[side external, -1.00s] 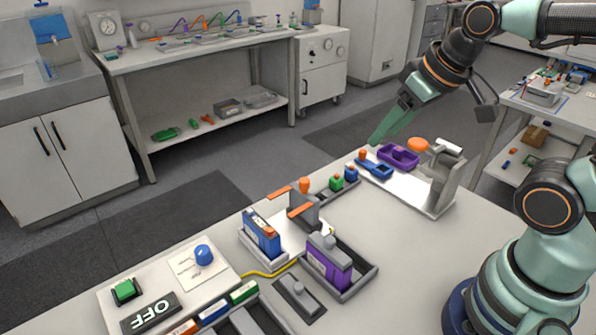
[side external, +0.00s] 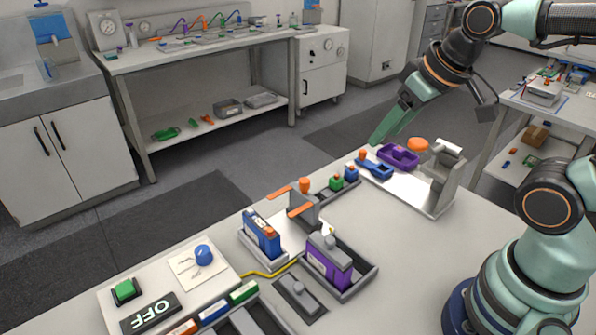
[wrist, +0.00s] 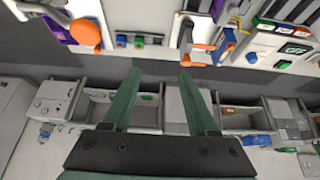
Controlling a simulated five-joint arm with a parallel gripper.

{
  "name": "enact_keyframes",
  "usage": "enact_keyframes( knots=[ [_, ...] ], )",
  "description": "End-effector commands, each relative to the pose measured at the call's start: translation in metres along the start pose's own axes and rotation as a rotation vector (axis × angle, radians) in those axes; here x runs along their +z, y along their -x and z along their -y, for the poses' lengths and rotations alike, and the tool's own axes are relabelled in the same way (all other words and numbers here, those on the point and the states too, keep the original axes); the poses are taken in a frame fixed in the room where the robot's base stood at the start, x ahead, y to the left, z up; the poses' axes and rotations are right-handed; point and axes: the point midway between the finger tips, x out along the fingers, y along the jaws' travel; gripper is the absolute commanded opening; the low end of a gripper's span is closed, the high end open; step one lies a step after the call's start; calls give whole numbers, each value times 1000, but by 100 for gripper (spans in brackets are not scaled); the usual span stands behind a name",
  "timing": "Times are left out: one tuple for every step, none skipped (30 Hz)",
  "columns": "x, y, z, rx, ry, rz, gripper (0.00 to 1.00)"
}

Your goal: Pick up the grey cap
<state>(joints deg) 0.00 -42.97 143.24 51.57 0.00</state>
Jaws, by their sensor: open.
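A grey piece with a small knob (side external: 298,288) lies on a dark flat base at the front of the bench in the side view. Another grey knobbed top (side external: 325,241) sits on a purple block (side external: 328,262) in a dark tray. I cannot tell for sure which is the grey cap. My gripper (side external: 375,141) hangs in the air near the far end of the bench, well away from both. Its two green fingers are apart with nothing between them in the wrist view (wrist: 160,72). I cannot make out the grey cap in the wrist view.
A blue block (side external: 263,234) and a grey stand with orange bars (side external: 303,207) stand beside the purple block. A purple tray (side external: 399,156) and a metal bracket (side external: 439,177) are at the far end. The bench's right front is bare.

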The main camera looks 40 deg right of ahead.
Motion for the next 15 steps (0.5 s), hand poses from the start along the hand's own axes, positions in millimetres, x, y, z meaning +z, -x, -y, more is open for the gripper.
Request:
enact_keyframes(
  knots=[
    [0, 0, 0, 0, 0, 0, 58],
    [0, 0, 0, 0, 0, 0, 58],
    [0, 0, 0, 0, 0, 0, 58],
    [0, 0, 0, 0, 0, 0, 58],
    [0, 0, 0, 0, 0, 0, 58],
    [0, 0, 0, 0, 0, 0, 58],
    [0, 0, 0, -1, 2, 1, 58],
    [0, -1, 1, -2, 9, 4, 58],
    [-1, -2, 4, -7, 25, 10, 58],
    [-1, -3, 7, -11, 43, 18, 58],
    [-2, -5, 11, -18, 67, 29, 58],
    [-2, -8, 18, -29, 112, 47, 58],
    [-3, -11, 24, -39, 152, 63, 58],
    [-3, -14, 32, -51, 199, 81, 58],
    [-3, -20, 43, -68, 269, 108, 58]
  ],
)
